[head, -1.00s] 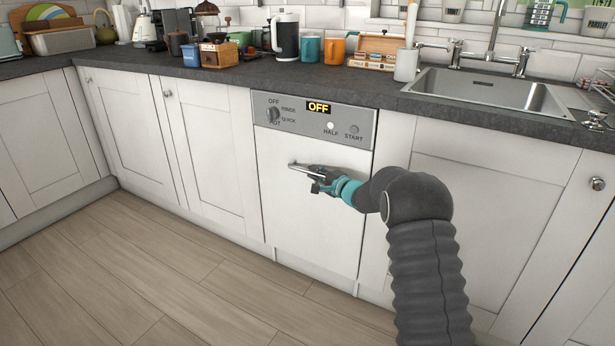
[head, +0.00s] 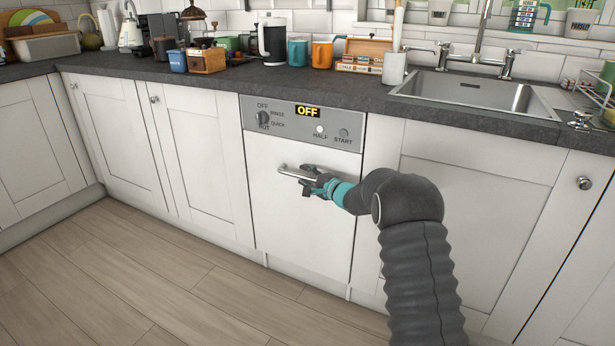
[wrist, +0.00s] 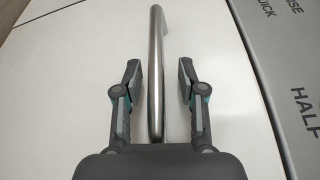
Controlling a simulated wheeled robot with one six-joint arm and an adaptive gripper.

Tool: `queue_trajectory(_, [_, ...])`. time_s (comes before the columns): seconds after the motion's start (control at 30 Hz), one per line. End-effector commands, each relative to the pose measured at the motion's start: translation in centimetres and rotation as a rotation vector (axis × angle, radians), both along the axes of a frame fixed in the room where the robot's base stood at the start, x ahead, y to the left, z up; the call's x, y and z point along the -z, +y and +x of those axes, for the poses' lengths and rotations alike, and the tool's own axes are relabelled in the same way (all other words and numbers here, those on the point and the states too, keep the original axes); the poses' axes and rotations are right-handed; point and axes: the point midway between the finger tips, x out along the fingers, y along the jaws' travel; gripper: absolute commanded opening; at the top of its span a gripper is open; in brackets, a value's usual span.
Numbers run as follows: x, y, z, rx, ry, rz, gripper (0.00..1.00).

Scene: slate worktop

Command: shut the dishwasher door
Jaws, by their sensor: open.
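The dishwasher door (head: 300,235) is a white front panel below a grey control panel (head: 305,122) and looks upright, level with the cabinet fronts. Its metal bar handle (head: 294,173) runs across the upper part of the door. My gripper (head: 312,181) is at the handle in the head view, partly covering its right end. In the wrist view the door (wrist: 235,100) fills most of the background. The handle (wrist: 156,75) runs between the two open fingers of my gripper (wrist: 160,80), with a gap on each side.
White cabinets (head: 110,140) stand left of the dishwasher, and more (head: 460,220) stand to the right under the sink (head: 480,92). The dark worktop (head: 215,85) above carries mugs, a coffee press and boxes. The wooden floor (head: 150,270) in front is clear.

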Motion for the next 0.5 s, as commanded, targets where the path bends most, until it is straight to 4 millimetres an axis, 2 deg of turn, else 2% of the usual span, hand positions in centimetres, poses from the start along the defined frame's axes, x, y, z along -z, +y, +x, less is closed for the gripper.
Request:
queue_trajectory(0.17, [-0.2, -1.0, -1.2, -0.001, 0.000, 0.000, 0.40])
queue_trajectory(0.5, [-0.7, -5.6, -6.1, 0.002, 0.000, 0.000, 0.40])
